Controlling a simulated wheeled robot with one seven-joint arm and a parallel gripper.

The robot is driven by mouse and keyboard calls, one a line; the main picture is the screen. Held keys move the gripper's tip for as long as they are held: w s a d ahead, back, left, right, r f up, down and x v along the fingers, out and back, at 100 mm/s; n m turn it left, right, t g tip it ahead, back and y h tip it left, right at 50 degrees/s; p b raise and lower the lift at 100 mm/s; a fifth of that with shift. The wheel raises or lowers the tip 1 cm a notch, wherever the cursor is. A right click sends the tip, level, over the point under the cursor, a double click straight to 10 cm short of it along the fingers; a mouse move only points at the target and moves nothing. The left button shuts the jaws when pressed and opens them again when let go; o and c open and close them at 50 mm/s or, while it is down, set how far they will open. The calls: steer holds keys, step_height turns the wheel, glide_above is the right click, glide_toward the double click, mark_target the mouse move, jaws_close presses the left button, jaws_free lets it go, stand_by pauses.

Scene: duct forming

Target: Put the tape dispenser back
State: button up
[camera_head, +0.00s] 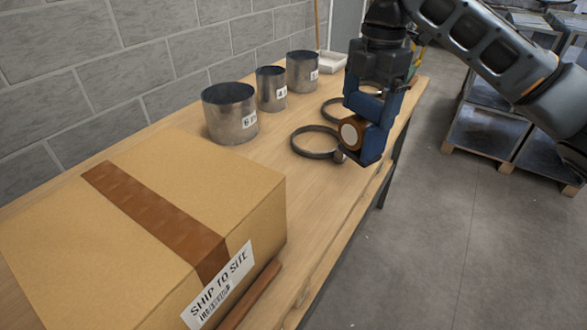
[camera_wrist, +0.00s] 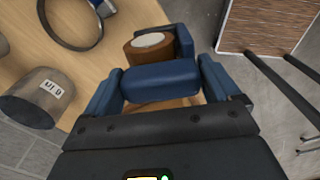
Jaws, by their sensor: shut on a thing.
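The tape dispenser (camera_head: 352,132) is blue with a brown tape roll that has a pale round face. My gripper (camera_head: 376,104) is shut on it and points down near the bench's right-hand edge. In the wrist view the dispenser's blue body (camera_wrist: 160,82) sits between the two blue fingers, with the roll beyond it. Whether its underside touches the bench cannot be told. A dark ring clamp (camera_head: 315,153) lies on the wooden bench (camera_head: 262,165) just left of the dispenser. The fingers partly hide the dispenser.
A taped cardboard box (camera_head: 205,205) fills the near end of the bench. Three metal duct pieces (camera_head: 230,125) stand along the block wall. A second ring (camera_head: 332,104) and a white tray (camera_head: 332,65) lie farther back. Bare wood lies between box and rings.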

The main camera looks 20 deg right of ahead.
steer(key=w+a+f+p, duration=0.2)
steer(key=w+a+f, duration=0.4)
steer(key=a+f, duration=0.4)
steer(key=shift+w+f, duration=0.15)
steer(key=shift+f, duration=0.25)
steer(key=shift+f, duration=0.15)
steer(key=o, duration=1.1)
step_height(320, 180, up, 12)
steer(key=shift+d+r+b, duration=0.1)
steer(key=shift+r+b, duration=0.05)
steer(key=shift+b, duration=0.55)
